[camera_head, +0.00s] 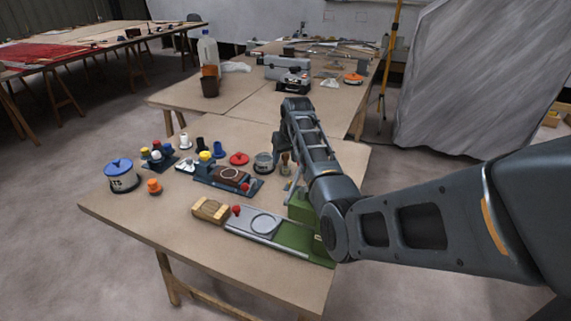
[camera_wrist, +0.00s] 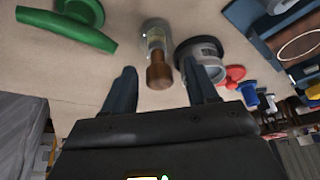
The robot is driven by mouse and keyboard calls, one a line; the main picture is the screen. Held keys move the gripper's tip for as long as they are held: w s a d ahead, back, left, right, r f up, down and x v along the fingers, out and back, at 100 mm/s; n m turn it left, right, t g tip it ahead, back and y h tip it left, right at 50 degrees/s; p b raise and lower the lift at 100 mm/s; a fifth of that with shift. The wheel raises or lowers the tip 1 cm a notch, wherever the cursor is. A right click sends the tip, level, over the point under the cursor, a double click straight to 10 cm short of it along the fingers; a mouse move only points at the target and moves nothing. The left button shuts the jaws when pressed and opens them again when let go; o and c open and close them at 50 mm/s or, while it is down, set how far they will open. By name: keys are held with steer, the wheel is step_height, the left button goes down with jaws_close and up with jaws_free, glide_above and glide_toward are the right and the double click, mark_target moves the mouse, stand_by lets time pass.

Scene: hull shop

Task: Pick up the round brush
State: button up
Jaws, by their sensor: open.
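The round brush (camera_wrist: 158,68) appears to be the upright piece with a brown wooden knob handle and a pale, greyish lower part. In the head view it seems to be the small brown-topped piece (camera_head: 285,164) just below my wrist, partly crowded by my arm. My gripper (camera_wrist: 160,74) is open, with one finger to each side of the brown handle in the wrist view. The fingers look apart from the handle, and I cannot tell how far the brush lies beyond their tips. In the head view my arm hides most of the gripper.
A grey tin with a dark rim (camera_wrist: 203,62) stands close beside the brush, near the right finger. A green handled part (camera_wrist: 72,28) lies to the left. A red lid (camera_head: 239,158), a blue-lidded tin (camera_head: 121,175) and a wooden block (camera_head: 210,210) share the table.

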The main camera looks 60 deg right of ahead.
mark_target(285, 154)
jaws_close()
stand_by(0.4)
steer(key=shift+r, duration=0.15)
steer(key=shift+r, duration=0.55)
step_height(285, 154, up, 3)
steer(key=shift+f+b, duration=0.2)
steer(key=shift+b, duration=0.1)
steer(key=s+d+r+b, duration=0.1)
steer(key=s+d+r, duration=0.5)
steer(key=s, duration=0.4)
steer(key=shift+r, duration=0.55)
